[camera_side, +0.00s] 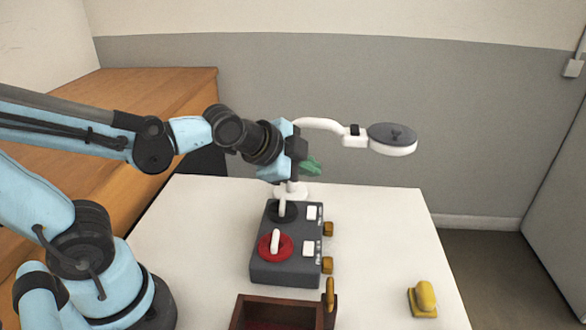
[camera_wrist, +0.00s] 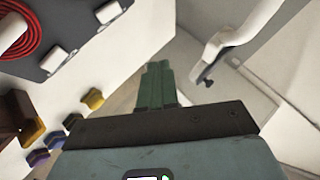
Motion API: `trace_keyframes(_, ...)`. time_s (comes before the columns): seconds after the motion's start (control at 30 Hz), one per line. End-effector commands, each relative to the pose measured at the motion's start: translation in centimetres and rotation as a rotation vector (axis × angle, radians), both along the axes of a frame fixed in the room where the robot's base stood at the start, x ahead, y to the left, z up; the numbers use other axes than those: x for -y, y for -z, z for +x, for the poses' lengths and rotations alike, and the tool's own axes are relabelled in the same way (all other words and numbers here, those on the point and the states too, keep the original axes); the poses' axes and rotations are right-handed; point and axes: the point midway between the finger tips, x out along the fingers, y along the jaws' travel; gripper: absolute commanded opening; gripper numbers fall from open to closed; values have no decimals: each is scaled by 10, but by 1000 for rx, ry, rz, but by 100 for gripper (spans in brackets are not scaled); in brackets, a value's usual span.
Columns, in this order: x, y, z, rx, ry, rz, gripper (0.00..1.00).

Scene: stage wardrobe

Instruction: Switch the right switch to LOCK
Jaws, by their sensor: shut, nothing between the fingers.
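A dark grey switch box (camera_side: 283,270) stands on the white table in the side view. It carries two upright white levers, one on a red disc (camera_side: 287,247) at the near end and one on a black disc (camera_side: 294,212) at the far end. Small white plates lie beside them; their lettering is too small to read. In the wrist view the red disc (camera_wrist: 32,42), its white lever (camera_wrist: 12,30) and part of the box (camera_wrist: 85,30) show at upper left. My gripper (camera_side: 316,167) is shut and empty, above and beyond the far end of the box, touching neither lever; its green fingers (camera_wrist: 158,72) point away from the box.
A white lamp (camera_side: 392,142) with a curved arm stands behind the box, close to my gripper. A wooden tray (camera_side: 265,299) lies in front of the box. A yellow object (camera_side: 425,297) rests at the right of the table. The table's right part is mostly clear.

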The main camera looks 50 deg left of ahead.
Motion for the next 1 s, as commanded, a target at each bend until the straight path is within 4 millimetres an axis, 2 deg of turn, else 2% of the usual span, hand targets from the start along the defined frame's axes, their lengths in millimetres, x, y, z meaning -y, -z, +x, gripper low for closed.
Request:
trace_keyframes(0.53,1,3,3,9,21,22,0)
trace_keyframes(1.0,-4,45,8,10,20,22,0)
